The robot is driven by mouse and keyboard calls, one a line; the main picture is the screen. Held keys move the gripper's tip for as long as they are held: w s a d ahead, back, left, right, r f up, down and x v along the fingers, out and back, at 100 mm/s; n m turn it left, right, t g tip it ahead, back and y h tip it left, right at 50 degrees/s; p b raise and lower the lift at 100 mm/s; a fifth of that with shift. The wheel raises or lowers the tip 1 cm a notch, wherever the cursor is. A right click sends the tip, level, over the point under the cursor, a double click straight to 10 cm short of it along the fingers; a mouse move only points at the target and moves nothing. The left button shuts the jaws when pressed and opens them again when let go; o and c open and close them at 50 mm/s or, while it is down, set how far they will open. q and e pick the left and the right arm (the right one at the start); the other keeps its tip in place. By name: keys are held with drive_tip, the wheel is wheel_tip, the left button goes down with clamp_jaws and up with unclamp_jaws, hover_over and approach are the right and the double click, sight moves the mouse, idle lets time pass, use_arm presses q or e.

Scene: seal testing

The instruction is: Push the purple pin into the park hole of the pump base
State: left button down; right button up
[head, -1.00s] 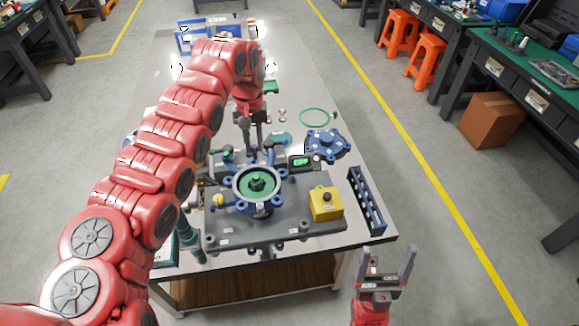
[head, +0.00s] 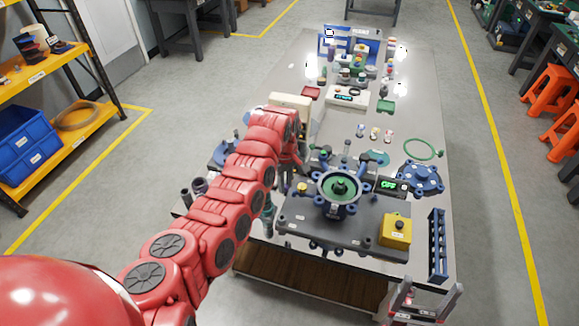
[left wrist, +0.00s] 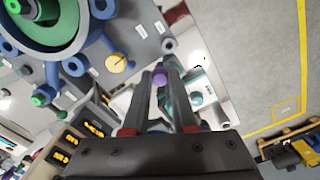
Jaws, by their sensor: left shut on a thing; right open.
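My left gripper (left wrist: 160,73) is shut on the purple pin (left wrist: 159,78), whose rounded end shows between the fingers in the left wrist view. In the head view the left arm hides most of this gripper (head: 286,186), at the left side of the pump base. The pump base is a grey plate (head: 365,235) carrying a blue ring housing (head: 322,198) with a green centre. I cannot tell which hole is the park hole. My right gripper (head: 426,302) is open and empty at the table's front right.
A blue cover (head: 420,178) and a green ring (head: 422,148) lie behind. Small parts crowd the back; some bare table remains between.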

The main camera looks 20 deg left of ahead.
use_arm(q)
wheel_tip(320, 180, down, 7)
drive_tip(key=s+n, duration=0.2)
drive_tip(key=shift+a+f+n+b, duration=0.2)
drive_tip(key=shift+a+n+b, duration=0.1)
drive_tip(key=shift+a+b, duration=0.15)
drive_tip(key=shift+f, duration=0.1)
idle(0.4)
drive_tip(key=shift+f+b, duration=1)
drive_tip(key=shift+f, duration=0.05)
drive_tip(key=shift+f, duration=0.2)
drive_tip(key=shift+f+b, duration=0.5)
drive_tip(key=shift+b, duration=0.05)
drive_tip(key=shift+f+b, duration=0.95)
idle(0.7)
